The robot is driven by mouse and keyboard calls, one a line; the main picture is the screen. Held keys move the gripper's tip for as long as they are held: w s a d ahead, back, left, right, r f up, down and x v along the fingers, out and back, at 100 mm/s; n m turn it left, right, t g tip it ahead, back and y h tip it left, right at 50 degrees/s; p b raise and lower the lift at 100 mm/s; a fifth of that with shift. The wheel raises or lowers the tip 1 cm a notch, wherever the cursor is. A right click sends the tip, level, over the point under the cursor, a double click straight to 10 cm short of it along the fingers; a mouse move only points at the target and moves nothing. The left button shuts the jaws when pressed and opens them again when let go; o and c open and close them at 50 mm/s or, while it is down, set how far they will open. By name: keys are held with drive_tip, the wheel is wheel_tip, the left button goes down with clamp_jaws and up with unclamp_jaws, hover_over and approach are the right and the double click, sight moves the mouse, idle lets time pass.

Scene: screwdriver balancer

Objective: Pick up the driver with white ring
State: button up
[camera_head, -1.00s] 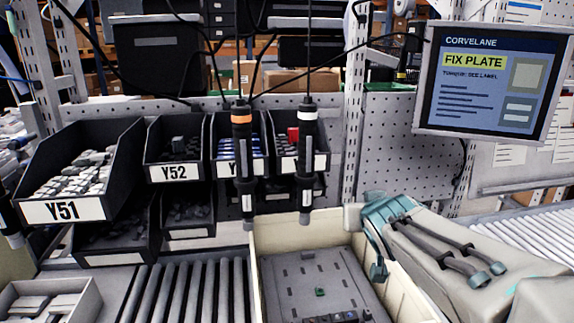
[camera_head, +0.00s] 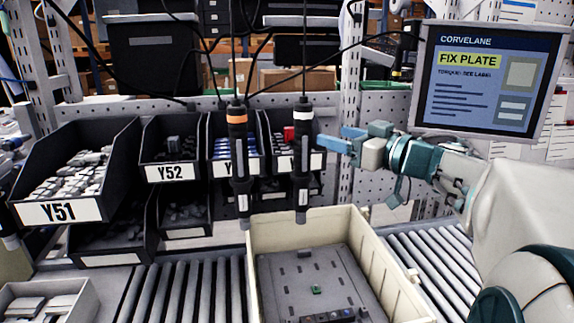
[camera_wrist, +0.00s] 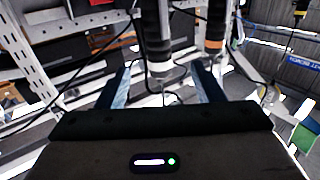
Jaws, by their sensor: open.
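The driver with the white ring (camera_head: 302,158) hangs upright from a cable, black with a white band near its top. The driver with the orange ring (camera_head: 238,160) hangs just to its left. My gripper (camera_head: 335,140) is at the right of the white-ring driver, fingers pointing left towards it, with a small gap in the head view. In the wrist view my gripper (camera_wrist: 163,85) has its two blue fingers spread apart. The white-ring driver (camera_wrist: 156,40) shows just beyond and between them; the orange-ring driver (camera_wrist: 215,30) stands further right. Nothing is held.
A cream crate (camera_head: 400,284) with a grey plate inside stands below the drivers. Black bins, one labelled Y51 (camera_head: 60,212), are behind and left. A screen (camera_head: 485,80) hangs at the right, above my arm. Cables run above the drivers.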

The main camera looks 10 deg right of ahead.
sight(297, 120)
drive_tip(key=x, duration=0.7)
drive_tip(key=shift+p, duration=0.3)
drive_tip(key=shift+r+p+x, duration=0.15)
drive_tip(key=shift+p+x, duration=0.1)
drive_tip(key=shift+x, duration=1.15)
drive_tip(key=shift+r+p+x, duration=0.2)
drive_tip(key=shift+p+x, duration=0.05)
drive_tip(key=shift+x, duration=1.2)
drive_tip(key=shift+d, duration=0.15)
clamp_jaws()
drive_tip(key=shift+r, duration=0.15)
